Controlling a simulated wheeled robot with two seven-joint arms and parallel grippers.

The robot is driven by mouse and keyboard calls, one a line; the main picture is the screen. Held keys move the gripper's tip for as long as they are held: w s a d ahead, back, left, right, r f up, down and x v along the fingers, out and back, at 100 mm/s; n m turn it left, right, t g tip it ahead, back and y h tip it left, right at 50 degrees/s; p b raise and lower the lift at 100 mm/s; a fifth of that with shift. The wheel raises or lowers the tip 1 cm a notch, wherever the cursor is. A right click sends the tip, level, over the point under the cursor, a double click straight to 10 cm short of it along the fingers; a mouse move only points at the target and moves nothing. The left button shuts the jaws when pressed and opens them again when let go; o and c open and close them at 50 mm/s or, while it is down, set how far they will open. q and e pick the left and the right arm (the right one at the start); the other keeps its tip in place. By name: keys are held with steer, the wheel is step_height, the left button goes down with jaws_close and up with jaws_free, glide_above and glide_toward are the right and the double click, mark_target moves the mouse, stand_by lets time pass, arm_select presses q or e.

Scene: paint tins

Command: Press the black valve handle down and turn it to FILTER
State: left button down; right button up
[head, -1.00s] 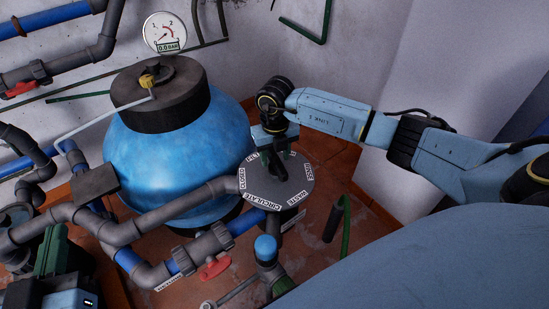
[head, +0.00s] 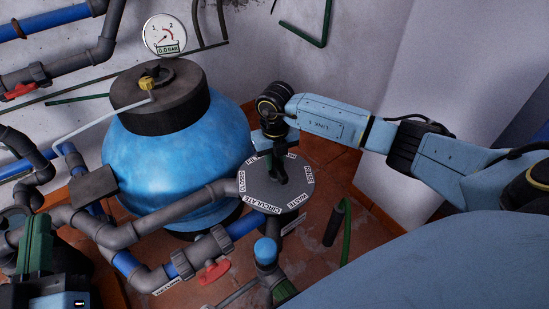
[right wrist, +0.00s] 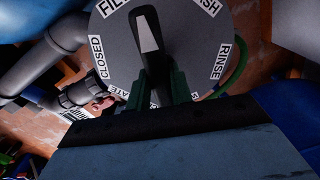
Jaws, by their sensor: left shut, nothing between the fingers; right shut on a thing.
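The black valve handle (right wrist: 147,32) sits on a round grey dial (head: 258,200) with printed positions around its rim. My right gripper (head: 276,168) reaches down onto it, and in the right wrist view its green fingers (right wrist: 158,84) are shut on the handle. The handle's far end lies between the partly covered FILTER label (right wrist: 117,8) and a label ending in SH (right wrist: 208,8). CLOSED is on the left and RINSE on the right. How far the handle is pressed down cannot be told. My left gripper (head: 38,240) is shut and empty at the lower left.
A blue filter tank (head: 175,140) stands left of the dial. Grey pipes (head: 150,222) and a red-handled valve (head: 215,270) lie below and left. A pressure gauge (head: 165,34) on the wall reads 0.0 bar. A green hose (head: 345,225) stands at the right.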

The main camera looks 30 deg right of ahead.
jaws_close()
arm_select(q)
steer(key=shift+f, duration=0.25)
arm_select(e)
steer(key=shift+f, duration=0.45)
steer(key=n, duration=0.3)
steer(key=shift+a, duration=0.1)
steer(key=o, duration=1)
jaws_free()
arm_select(q)
steer(key=shift+s+r+t, duration=0.25)
steer(key=shift+r+t, duration=0.25)
steer(key=shift+r, duration=0.45)
arm_select(e)
steer(key=shift+r, duration=0.1)
